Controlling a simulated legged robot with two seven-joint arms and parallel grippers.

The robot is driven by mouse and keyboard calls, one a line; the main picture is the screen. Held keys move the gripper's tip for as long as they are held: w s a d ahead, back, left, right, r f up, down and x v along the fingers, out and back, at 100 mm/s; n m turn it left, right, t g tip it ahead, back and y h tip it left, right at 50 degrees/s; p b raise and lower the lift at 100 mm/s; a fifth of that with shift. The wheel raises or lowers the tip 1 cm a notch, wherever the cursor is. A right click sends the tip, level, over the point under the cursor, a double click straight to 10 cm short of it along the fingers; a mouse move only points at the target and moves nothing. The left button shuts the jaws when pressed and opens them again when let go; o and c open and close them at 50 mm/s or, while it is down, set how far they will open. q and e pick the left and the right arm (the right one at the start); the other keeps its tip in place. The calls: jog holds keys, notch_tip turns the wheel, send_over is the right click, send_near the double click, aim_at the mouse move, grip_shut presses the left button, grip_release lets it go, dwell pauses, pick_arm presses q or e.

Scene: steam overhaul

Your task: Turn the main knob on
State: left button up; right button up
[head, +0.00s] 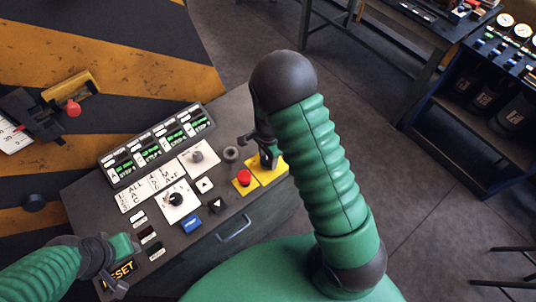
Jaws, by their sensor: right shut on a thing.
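The control panel (225,228) is a dark grey console with dials, buttons and display rows. My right gripper (266,158) comes down over the yellow plate (270,173) at the panel's right end. It is shut on a knob there, which I take to be the main knob; its fingers and wrist hide most of it. My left gripper (119,289) is low over the panel's front left corner, by the RESET label (122,270). I cannot make out its jaw opening.
A red button (244,178) on yellow stands just left of my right gripper. A black dial (177,199), a grey dial (197,156) and a blue button (191,224) sit further left. A striped yellow-black surface (120,60) lies behind. Grey floor is open to the right.

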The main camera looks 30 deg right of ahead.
aim_at(267, 160)
jog(key=shift+w+r+m+p, duration=0.15)
jog(key=shift+m+p, duration=0.25)
jog(key=shift+m, duration=0.5)
jog(key=o, duration=1.2)
jog(key=shift+o, duration=0.9)
jog(key=shift+a, duration=0.15)
notch_tip(267, 160, up, 17)
jog(key=shift+f, duration=0.2)
